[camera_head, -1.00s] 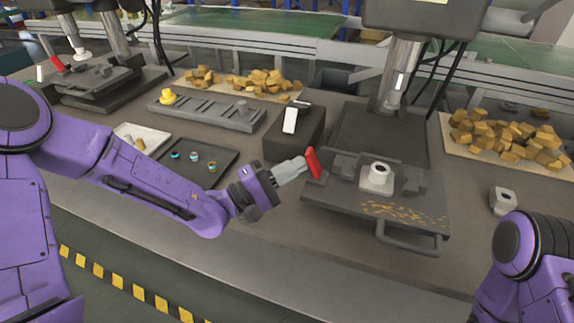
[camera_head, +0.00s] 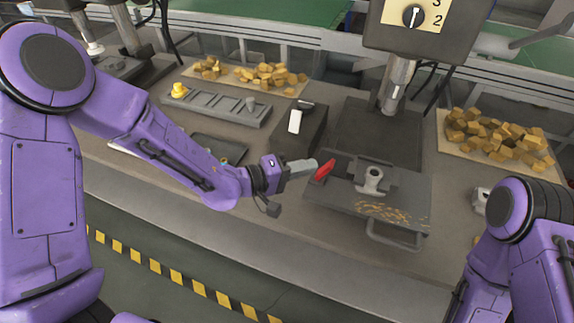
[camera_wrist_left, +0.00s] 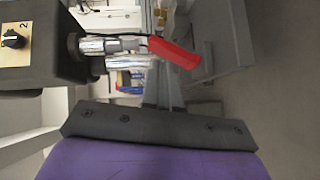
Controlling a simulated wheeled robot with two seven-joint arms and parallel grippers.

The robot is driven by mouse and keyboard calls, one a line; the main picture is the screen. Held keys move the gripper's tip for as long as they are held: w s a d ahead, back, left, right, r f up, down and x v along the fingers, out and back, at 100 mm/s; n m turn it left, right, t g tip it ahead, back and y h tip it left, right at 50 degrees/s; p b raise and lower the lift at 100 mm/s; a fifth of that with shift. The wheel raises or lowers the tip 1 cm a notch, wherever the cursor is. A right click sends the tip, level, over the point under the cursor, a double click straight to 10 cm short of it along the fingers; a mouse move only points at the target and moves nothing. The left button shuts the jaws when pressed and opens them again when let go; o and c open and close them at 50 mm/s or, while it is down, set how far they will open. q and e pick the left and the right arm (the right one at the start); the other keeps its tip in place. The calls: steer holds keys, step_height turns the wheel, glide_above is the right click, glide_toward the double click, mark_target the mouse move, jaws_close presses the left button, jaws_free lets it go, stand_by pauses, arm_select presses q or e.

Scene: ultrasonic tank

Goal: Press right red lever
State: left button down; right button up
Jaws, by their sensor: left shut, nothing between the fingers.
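The right red lever (camera_head: 325,169) stands at the left end of the dark vise on the right machine's plate. It leans with its top to the right. My left gripper (camera_head: 310,166) is shut and empty, with its grey fingertips right at the left side of the lever. They look to be touching it, but the exact contact cannot be told. The red lever also shows in the left wrist view (camera_wrist_left: 174,52). My right gripper is out of the picture; only part of its arm shows at the lower right.
The right machine's plate (camera_head: 335,200) carries a light metal part (camera_head: 371,182) and brass-coloured chips. A dark box (camera_head: 312,130) with a white panel stands just behind my left gripper. Brown blocks (camera_head: 500,135) lie at the right. A grey rack (camera_head: 215,105) is at the back left.

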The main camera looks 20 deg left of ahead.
arm_select(q)
steer(key=s+a+r+p, duration=0.2)
steer(key=s+a+r, duration=0.3)
steer(key=a, duration=0.5)
steer(key=shift+s+a, duration=0.15)
steer(key=shift+s, duration=0.35)
steer(key=shift+r, duration=0.1)
